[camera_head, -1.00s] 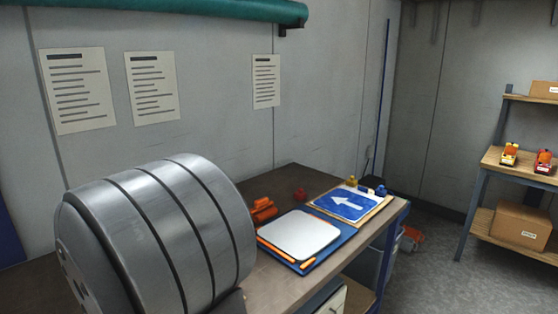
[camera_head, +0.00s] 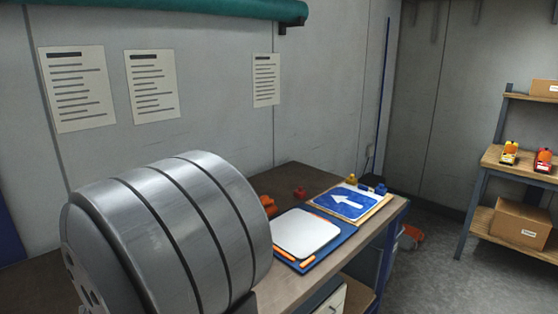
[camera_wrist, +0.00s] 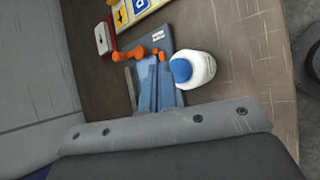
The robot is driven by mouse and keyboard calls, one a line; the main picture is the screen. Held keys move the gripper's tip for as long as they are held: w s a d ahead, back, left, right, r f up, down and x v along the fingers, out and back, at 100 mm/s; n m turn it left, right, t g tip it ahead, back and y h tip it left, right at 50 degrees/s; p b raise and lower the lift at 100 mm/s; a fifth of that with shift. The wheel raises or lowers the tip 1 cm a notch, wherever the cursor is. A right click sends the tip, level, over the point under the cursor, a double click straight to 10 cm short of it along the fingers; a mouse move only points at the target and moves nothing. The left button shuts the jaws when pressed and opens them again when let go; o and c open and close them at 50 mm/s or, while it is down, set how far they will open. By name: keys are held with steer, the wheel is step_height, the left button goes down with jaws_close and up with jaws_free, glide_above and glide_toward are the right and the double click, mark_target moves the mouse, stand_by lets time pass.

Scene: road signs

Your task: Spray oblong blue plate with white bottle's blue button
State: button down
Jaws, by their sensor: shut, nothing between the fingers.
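The blue plate with a white arrow (camera_head: 348,202) lies flat on a light board toward the far end of the bench in the head view. In the wrist view a blue plate with a white mark (camera_wrist: 140,8) is partly cut off by the top edge. The white bottle (camera_wrist: 205,69) has a blue button top (camera_wrist: 181,71). It is just right of my gripper (camera_wrist: 154,72), whose fingers are together and hold nothing. I cannot tell whether finger and bottle touch. The bottle and my fingers do not show in the head view.
A blue tray (camera_head: 343,236) with a white panel lies on the bench (camera_head: 285,180), nearer than the arrow plate. Orange tools (camera_wrist: 127,53) lie ahead of my fingers. A yellow plate (camera_wrist: 121,15) is near the top. Shelves (camera_head: 520,165) stand at the right.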

step_height(320, 180, up, 6)
stand_by(0.5)
steer(key=shift+f, duration=0.15)
stand_by(0.4)
steer(key=shift+f, duration=3.6)
steer(key=shift+r, duration=5)
step_height(320, 180, down, 7)
steer(key=shift+f, duration=0.2)
steer(key=shift+r, duration=0.1)
